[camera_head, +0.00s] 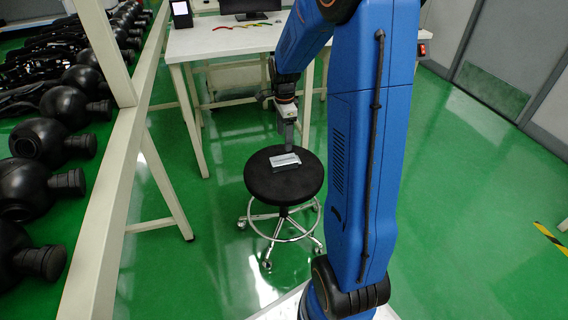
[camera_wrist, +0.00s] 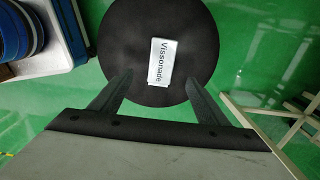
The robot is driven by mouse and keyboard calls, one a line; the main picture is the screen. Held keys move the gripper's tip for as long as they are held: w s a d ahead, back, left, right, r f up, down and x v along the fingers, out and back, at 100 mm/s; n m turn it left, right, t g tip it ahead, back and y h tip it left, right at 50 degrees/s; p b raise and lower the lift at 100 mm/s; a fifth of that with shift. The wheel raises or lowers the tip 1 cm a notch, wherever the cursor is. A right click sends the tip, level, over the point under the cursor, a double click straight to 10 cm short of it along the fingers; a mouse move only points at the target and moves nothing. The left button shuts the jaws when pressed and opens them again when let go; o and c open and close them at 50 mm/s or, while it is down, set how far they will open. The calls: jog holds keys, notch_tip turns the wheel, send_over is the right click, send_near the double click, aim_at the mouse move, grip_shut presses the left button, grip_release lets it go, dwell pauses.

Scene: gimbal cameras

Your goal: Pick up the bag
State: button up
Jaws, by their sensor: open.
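The bag (camera_head: 285,161) is a small, flat, pale packet lying on the black round seat of a stool (camera_head: 262,185). In the wrist view the bag (camera_wrist: 161,62) is white with dark lettering and lies near the middle of the stool seat (camera_wrist: 125,40). My gripper (camera_head: 287,146) is just above the seat, close to the bag. In the wrist view my gripper (camera_wrist: 158,82) is open, its two dark fingers spread to either side with the bag ahead, between their lines. Nothing is held.
The stool has a chrome foot ring and wheels on a green floor. A white desk (camera_head: 220,42) with a monitor (camera_head: 250,5) stands behind it. A rack (camera_head: 125,150) with several black round-bodied objects (camera_head: 40,140) is at left. Floor right of the stool is clear.

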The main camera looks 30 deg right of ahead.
aim_at(284, 159)
jog(key=f, duration=1.1)
jog(key=shift+w+f, duration=0.2)
jog(key=shift+f, duration=0.05)
jog(key=shift+c, duration=0.4)
jog(key=c, duration=1.1)
jog(key=shift+o, duration=0.2)
